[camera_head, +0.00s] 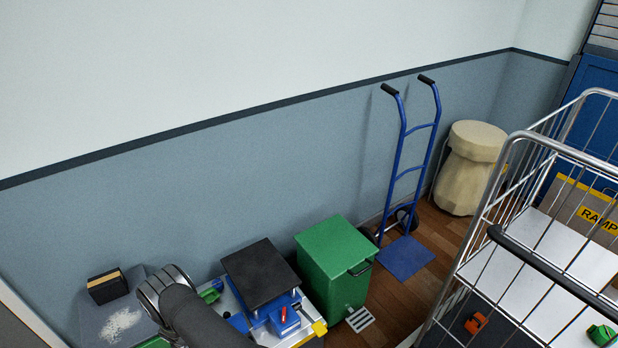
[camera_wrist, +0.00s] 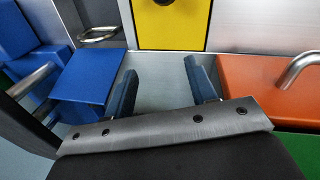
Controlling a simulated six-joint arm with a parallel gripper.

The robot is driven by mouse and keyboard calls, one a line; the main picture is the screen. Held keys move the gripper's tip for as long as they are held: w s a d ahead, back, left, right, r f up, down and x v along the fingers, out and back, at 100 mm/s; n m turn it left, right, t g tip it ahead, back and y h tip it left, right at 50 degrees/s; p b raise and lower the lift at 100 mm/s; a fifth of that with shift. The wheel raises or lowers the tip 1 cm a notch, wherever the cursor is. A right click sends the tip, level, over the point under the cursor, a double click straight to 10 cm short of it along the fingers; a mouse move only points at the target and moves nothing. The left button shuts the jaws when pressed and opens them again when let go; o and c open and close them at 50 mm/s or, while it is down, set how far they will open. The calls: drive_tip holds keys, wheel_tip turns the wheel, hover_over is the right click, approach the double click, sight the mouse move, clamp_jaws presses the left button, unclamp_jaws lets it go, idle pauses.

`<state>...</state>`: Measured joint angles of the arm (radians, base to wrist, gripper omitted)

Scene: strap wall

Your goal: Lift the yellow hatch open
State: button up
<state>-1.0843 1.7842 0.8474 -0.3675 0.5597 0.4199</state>
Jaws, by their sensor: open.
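The yellow hatch (camera_wrist: 168,28) shows at the top middle of the wrist view, cut off by the upper edge. It is a flat panel with a dark round spot, perhaps a finger hole or knob, at its top. It looks flat in its frame. My gripper (camera_wrist: 163,85) has its two dark blue fingers spread apart with nothing between them. The fingers are below the hatch in the picture and apart from it. In the head view my gripper is hidden behind my own arm, and I cannot make out the hatch for sure.
In the wrist view a blue block (camera_wrist: 88,78) and a metal ring (camera_wrist: 100,34) lie left, and an orange block (camera_wrist: 255,88) with a metal handle (camera_wrist: 300,66) right. The head view shows a green bin (camera_head: 335,265), a blue hand truck (camera_head: 405,175) and a wire cage trolley (camera_head: 500,185).

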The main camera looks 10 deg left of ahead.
drive_tip(key=shift+f, duration=0.3)
wheel_tip(320, 180, up, 17)
drive_tip(key=s+a, duration=0.2)
drive_tip(key=s, duration=0.1)
drive_tip(key=w+d+f, duration=0.2)
drive_tip(key=w+f, duration=0.1)
drive_tip(key=f, duration=1.5)
drive_tip(key=s+d+f, duration=0.2)
drive_tip(key=s+d, duration=0.2)
drive_tip(key=shift+s+d+f, duration=0.25)
drive_tip(key=shift+d+f, duration=0.1)
drive_tip(key=shift+f, duration=0.05)
drive_tip(key=shift+s+d+f, duration=0.25)
drive_tip(key=shift+s+f, duration=0.05)
drive_tip(key=shift+f, duration=0.25)
